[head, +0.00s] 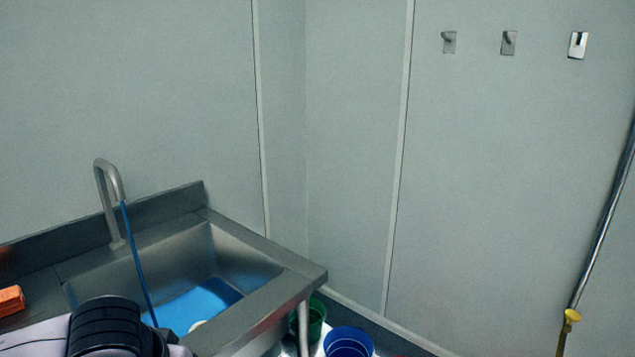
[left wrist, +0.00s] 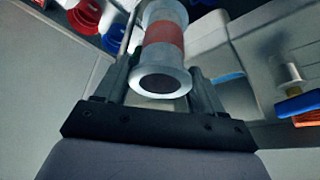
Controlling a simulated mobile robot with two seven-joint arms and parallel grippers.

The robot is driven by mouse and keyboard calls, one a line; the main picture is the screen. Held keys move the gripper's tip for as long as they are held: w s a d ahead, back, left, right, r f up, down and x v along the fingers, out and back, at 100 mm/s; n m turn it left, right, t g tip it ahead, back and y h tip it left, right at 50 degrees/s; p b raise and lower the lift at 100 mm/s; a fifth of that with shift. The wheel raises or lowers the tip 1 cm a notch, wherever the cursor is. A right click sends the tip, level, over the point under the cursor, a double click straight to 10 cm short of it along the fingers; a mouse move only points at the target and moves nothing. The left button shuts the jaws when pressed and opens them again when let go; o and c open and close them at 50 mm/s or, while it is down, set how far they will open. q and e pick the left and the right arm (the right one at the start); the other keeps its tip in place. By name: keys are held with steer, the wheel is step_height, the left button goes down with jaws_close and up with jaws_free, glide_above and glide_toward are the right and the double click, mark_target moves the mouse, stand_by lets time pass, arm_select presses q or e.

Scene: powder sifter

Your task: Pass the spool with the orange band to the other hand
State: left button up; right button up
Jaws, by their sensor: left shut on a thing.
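The spool (left wrist: 162,78) is silver-grey with wide flanged ends and a dark hollow end facing the camera. Its orange-red band (left wrist: 164,42) wraps the middle. My left gripper (left wrist: 165,60) is shut on the spool, with one finger along each side of it in the left wrist view. The spool's far end is cut off by the top edge. My right gripper is in neither view.
A metal sink (head: 240,262) with a tall faucet (head: 108,190) and blue hose stands at the left. An orange object (head: 11,300) lies on its counter. A green bucket (head: 314,318) and a blue bucket (head: 347,343) stand right of it. Hooks (head: 509,43) hang on the wall.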

arm_select(q)
steer(key=shift+a+r, duration=0.15)
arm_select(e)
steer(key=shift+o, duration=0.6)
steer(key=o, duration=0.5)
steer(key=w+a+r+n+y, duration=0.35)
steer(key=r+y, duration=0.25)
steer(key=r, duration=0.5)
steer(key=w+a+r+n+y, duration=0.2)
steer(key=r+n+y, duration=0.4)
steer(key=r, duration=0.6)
arm_select(q)
steer(key=d+r+m, duration=0.1)
steer(key=d+r, duration=0.1)
steer(key=d, duration=1.1)
steer(key=d+r+m+h, duration=0.1)
steer(key=d+r, duration=0.1)
steer(key=d, duration=1.2)
steer(key=shift+r, duration=0.3)
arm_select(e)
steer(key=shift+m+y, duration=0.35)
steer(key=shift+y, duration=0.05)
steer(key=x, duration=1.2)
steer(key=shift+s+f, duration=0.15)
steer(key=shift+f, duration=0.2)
arm_select(q)
steer(key=shift+s, duration=0.1)
